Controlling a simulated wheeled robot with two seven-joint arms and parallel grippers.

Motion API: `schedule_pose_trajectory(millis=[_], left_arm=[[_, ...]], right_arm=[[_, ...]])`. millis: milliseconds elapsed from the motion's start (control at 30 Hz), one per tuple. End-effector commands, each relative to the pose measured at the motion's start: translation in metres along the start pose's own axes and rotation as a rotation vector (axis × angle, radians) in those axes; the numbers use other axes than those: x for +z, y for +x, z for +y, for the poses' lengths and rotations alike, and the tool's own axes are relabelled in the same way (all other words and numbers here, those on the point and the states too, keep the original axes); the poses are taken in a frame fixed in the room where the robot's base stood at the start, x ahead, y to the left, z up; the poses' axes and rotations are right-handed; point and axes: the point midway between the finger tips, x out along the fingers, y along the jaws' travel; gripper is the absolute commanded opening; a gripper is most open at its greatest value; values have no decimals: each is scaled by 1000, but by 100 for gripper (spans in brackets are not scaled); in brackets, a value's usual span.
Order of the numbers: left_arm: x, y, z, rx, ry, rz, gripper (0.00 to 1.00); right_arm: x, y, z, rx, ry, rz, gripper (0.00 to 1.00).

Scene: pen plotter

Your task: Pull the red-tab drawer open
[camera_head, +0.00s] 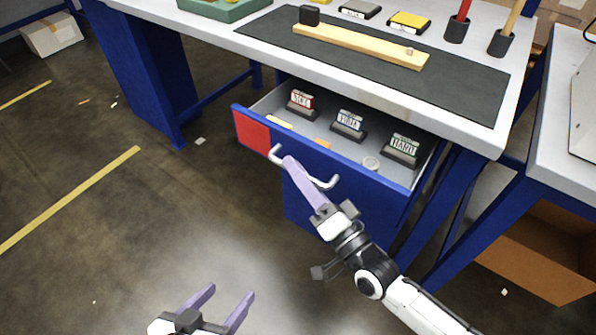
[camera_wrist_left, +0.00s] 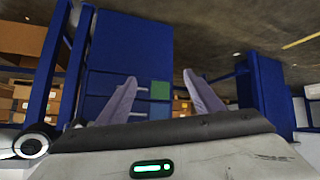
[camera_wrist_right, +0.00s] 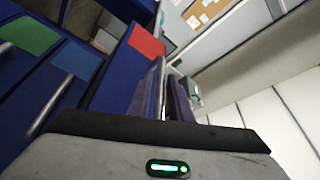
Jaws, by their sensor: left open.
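The red-tab drawer (camera_head: 350,170) stands out from under the workbench, open, with its inside showing. Its red tab (camera_head: 252,132) is at the left end of the blue front, and also shows in the right wrist view (camera_wrist_right: 146,40). The metal handle (camera_head: 325,184) crosses the front. My right gripper (camera_head: 290,163) is at the handle, with its fingers close together on either side of the bar in the right wrist view (camera_wrist_right: 162,88). My left gripper (camera_head: 232,293) is open and empty, low in front of the bench and apart from the drawer.
A dark mat (camera_head: 460,85) with a wooden bar (camera_head: 360,47) lies on the bench top.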

Motion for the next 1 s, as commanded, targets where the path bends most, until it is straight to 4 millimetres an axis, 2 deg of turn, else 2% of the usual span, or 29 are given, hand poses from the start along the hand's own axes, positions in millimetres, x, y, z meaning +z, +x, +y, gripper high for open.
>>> schedule_pose_trajectory(millis=[233,367,633,800,1000], left_arm=[[1,0,0,0,0,-2,61],[4,0,0,0,-1,-7,61],[5,-2,1,0,-1,-13,61],[1,-9,2,-3,9,-26,61],[1,-9,0,-8,25,-41,61]], right_arm=[[0,1,0,1,0,0,18],[0,1,0,1,0,0,0],[3,0,-2,2,1,-1,0],[28,-10,-22,4,7,-3,0],[60,-23,-42,4,5,-3,0]])
